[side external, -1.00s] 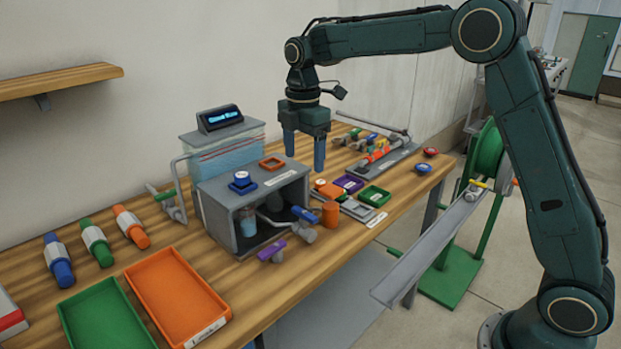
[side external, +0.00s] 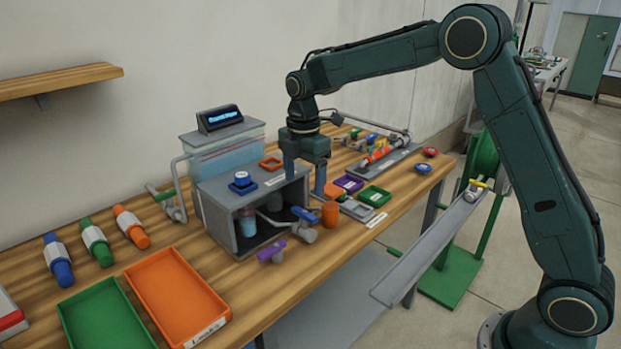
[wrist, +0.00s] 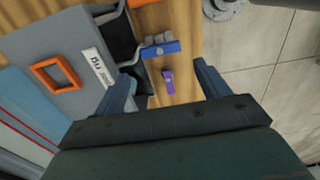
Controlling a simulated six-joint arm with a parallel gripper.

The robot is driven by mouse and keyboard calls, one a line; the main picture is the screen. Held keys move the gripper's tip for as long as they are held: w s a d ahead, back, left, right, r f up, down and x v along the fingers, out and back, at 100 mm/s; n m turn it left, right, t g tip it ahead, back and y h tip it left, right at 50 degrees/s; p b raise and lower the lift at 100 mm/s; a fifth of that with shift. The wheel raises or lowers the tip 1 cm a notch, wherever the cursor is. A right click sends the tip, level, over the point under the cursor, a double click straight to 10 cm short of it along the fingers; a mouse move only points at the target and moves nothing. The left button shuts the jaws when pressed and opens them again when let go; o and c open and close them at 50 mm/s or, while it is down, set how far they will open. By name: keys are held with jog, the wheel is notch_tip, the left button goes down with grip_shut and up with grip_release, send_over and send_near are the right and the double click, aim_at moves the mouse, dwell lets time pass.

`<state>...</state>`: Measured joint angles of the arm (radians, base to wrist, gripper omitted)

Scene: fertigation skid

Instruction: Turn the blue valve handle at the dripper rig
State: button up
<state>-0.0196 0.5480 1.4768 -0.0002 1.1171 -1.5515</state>
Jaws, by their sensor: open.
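The blue valve handle (side external: 304,214) sits on a grey valve body at the front right of the grey box-shaped rig (side external: 222,211). It also shows in the wrist view (wrist: 160,49), lying crosswise beyond the fingertips. A purple handle (side external: 271,250) is on another valve to its left; in the wrist view the purple handle (wrist: 168,80) appears between the fingers. My gripper (side external: 305,184) points down with its jaws apart and empty. It is above and behind the blue handle in the side view, near the box's right end. I see no contact with the handle.
An orange cylinder (side external: 330,214) stands close right of the blue handle. An orange square frame (side external: 271,163) is on the box top. Orange (side external: 176,296) and green (side external: 107,316) trays lie at the front left.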

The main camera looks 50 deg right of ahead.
aim_at(304, 212)
jog(key=shift+f, duration=3.9)
jog(key=c, duration=0.7)
